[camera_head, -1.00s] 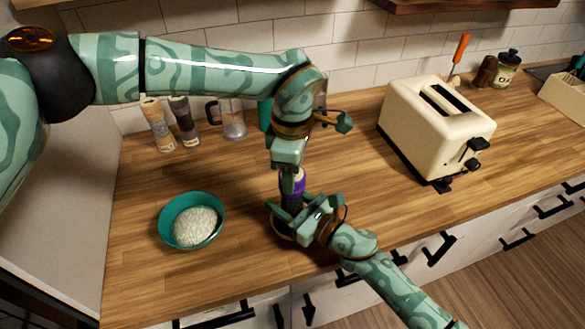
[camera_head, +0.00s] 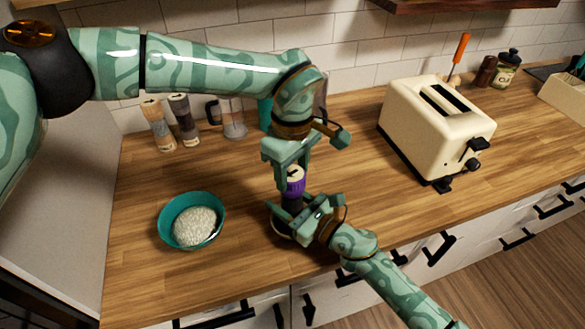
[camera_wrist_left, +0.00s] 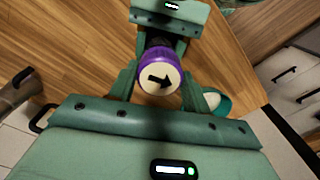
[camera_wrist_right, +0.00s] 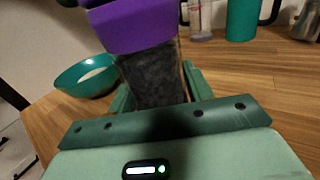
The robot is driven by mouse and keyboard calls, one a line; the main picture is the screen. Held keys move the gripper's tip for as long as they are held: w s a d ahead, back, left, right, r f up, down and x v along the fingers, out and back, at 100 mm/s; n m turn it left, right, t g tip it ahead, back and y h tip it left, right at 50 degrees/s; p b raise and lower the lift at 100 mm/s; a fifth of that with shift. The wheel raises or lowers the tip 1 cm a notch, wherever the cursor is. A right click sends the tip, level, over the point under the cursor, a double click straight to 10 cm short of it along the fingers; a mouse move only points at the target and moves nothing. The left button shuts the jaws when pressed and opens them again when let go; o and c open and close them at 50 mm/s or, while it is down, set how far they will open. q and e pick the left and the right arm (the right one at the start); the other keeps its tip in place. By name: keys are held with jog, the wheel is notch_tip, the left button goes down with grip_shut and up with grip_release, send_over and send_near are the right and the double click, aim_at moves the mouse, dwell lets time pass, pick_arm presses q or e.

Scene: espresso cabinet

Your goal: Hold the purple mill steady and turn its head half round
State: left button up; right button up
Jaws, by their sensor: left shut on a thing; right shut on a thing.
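The purple mill (camera_head: 295,186) stands upright on the wooden counter near its front edge. It has a purple head, a dark speckled body (camera_wrist_right: 152,78) and a pale top disc with a black arrow (camera_wrist_left: 159,79), which points right in the left wrist view. My left gripper (camera_head: 290,174) comes down from above and is shut on the purple head, a finger on each side. My right gripper (camera_head: 295,211) is shut on the dark body below the head, coming from the front right.
A teal bowl (camera_head: 164,222) holding a white heap stands left of the mill. A cream toaster (camera_head: 425,130) stands to the right. Two more mills (camera_head: 158,124) (camera_head: 184,120) and a glass mug (camera_head: 235,120) stand at the back. The counter between mill and toaster is clear.

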aim_at(292, 173)
pick_arm(q)
jog(key=shift+w+a, duration=0.1)
jog(key=shift+w, duration=0.1)
jog(key=o, duration=1)
jog(key=shift+s, duration=0.1)
jog(key=shift+r, duration=0.15)
pick_arm(e)
jog(key=o, duration=1.4)
pick_arm(q)
notch_tip(292, 173, up, 12)
jog(key=shift+f, duration=0.15)
